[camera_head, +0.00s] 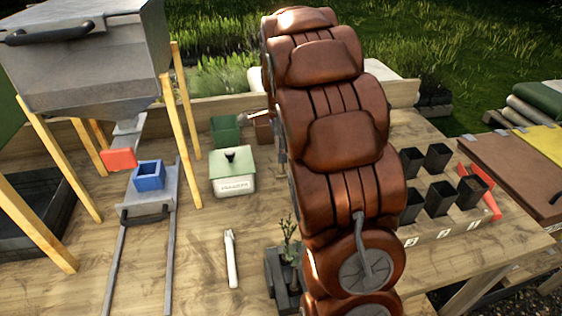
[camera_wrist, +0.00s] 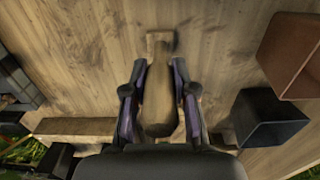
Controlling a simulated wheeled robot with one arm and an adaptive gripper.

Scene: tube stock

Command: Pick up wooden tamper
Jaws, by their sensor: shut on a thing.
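The wooden tamper (camera_wrist: 157,105) is in the middle of the wrist view, a pale brown piece with a rounded body and a narrower block at its far end. My gripper (camera_wrist: 160,80) is shut on it, with one dark finger on each side of the body. The tabletop shows behind the tamper; I cannot tell whether its far end touches the wood.
A brown pot (camera_wrist: 290,55) and a dark pot (camera_wrist: 265,118) stand close at the right in the wrist view.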

